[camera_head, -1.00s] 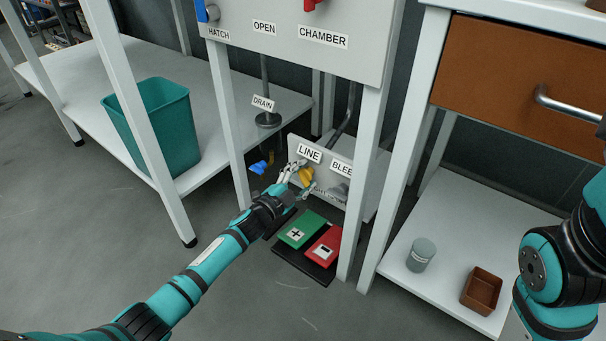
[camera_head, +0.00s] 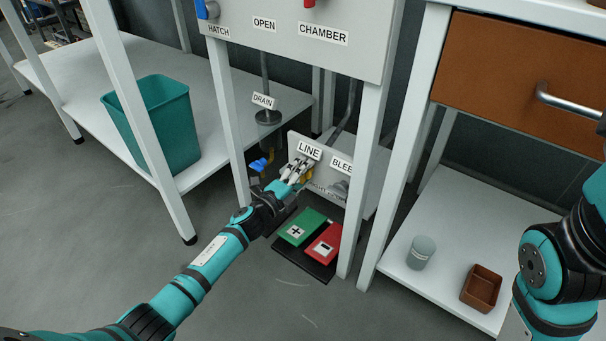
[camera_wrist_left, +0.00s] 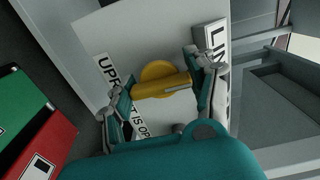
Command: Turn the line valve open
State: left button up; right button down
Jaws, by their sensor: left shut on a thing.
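The line valve is a yellow round knob with a bar handle, mounted on a grey panel under the LINE label (camera_head: 309,150). In the left wrist view the yellow handle (camera_wrist_left: 162,86) lies between the two fingers of my left gripper (camera_wrist_left: 163,92), which is shut on it. Beside it the panel carries printed text, partly covered by a finger, that reads in part "UPRIGHT IS OPEN". In the head view my left gripper (camera_head: 297,172) covers most of the valve. My right gripper is not in view; only part of my right arm shows at the right.
A grey BLEED knob (camera_head: 341,188) sits just right of the valve. A blue-handled drain valve (camera_head: 258,164) is to the left. Green (camera_head: 298,229) and red (camera_head: 323,246) pedals lie on the floor below. White frame legs stand on both sides.

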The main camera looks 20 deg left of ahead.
pick_arm(q)
jog(key=shift+s+d+f, duration=0.1)
dwell(0.3)
jog(key=o, duration=1.2)
jog(key=v, duration=1.2)
